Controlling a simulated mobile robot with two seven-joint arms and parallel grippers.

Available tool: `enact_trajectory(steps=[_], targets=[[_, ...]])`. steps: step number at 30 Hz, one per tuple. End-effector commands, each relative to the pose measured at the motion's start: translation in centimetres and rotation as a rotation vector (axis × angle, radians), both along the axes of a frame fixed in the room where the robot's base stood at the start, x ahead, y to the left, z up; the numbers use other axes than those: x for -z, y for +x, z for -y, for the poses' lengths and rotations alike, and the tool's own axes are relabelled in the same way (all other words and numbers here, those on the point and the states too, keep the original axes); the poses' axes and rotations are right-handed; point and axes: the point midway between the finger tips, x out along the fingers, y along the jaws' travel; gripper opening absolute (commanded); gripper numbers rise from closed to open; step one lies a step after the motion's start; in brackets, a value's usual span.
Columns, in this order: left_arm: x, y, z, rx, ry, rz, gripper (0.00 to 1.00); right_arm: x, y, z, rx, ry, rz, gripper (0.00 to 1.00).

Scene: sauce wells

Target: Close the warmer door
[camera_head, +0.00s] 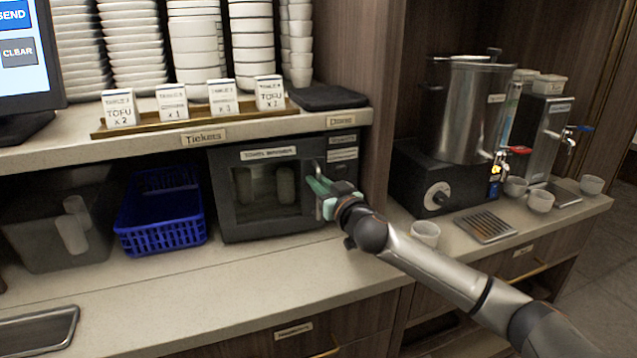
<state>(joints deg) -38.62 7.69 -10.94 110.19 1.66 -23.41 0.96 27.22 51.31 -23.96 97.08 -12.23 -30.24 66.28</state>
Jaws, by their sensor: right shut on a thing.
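The warmer (331,237) is a dark box on the lower counter under the shelf, with a label on top. Its glass-fronted door (240,222) faces me and looks flush with the front, though I cannot tell whether it is fully shut. Blurred pale shapes show behind the glass. My right gripper (318,186) is at the handle on the right side of the door, its greenish fingers shut on it. The fingers hide part of the handle. My left gripper is not in view.
A blue basket (160,243) and a dark bin (50,240) stand left of the warmer. Ticket cards stand on a wooden rail (195,122) on the shelf above. A metal urn (470,105) and small cups are at the right. The counter front (240,285) is clear.

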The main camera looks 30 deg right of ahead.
Motion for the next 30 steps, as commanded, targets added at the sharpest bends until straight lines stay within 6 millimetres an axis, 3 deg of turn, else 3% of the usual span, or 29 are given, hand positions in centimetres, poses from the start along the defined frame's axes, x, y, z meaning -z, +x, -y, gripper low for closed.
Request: enact_trajectory(steps=[30], targets=[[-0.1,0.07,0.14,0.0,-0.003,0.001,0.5,0.01,-0.01,0.01,0.0,0.0,0.0,0.0]])
